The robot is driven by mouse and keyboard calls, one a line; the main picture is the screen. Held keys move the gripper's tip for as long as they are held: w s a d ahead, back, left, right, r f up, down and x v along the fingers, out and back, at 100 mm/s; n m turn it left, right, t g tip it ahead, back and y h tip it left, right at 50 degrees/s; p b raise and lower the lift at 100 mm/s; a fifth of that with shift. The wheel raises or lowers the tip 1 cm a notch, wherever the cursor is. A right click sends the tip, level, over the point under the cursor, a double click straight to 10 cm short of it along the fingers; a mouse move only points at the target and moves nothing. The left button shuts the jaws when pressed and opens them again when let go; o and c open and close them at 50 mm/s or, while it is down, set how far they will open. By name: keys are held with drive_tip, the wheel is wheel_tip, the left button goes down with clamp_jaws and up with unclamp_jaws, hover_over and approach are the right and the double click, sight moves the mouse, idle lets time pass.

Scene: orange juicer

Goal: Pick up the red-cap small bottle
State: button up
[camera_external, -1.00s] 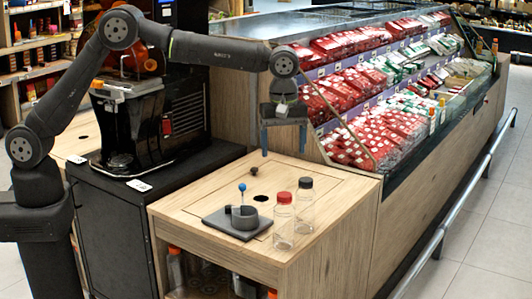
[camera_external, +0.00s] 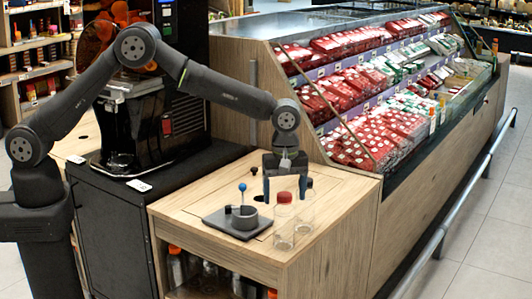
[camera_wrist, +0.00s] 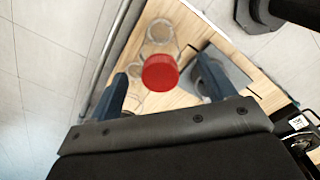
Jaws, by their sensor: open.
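The red-cap small bottle (camera_external: 284,222) is clear and stands upright on the wooden counter. In the wrist view its red cap (camera_wrist: 160,73) shows between my two blue fingers. My gripper (camera_external: 285,194) is open and empty, pointing down around the height of the cap. In the wrist view my gripper (camera_wrist: 166,88) has one finger on each side of the cap, with gaps.
A dark plate (camera_external: 215,222) with a grey ring holder and a blue-knobbed stick is left of the bottles. The red-pack display case (camera_external: 345,200) rises behind and right. The black juicer (camera_external: 130,125) stands on the left. The counter's front edge is near the bottles.

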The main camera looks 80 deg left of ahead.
sight(284, 207)
wheel_tip(284, 207, down, 5)
drive_tip(key=shift+a+r, duration=0.1)
drive_tip(key=c, duration=1.3)
drive_tip(key=shift+r, duration=0.1)
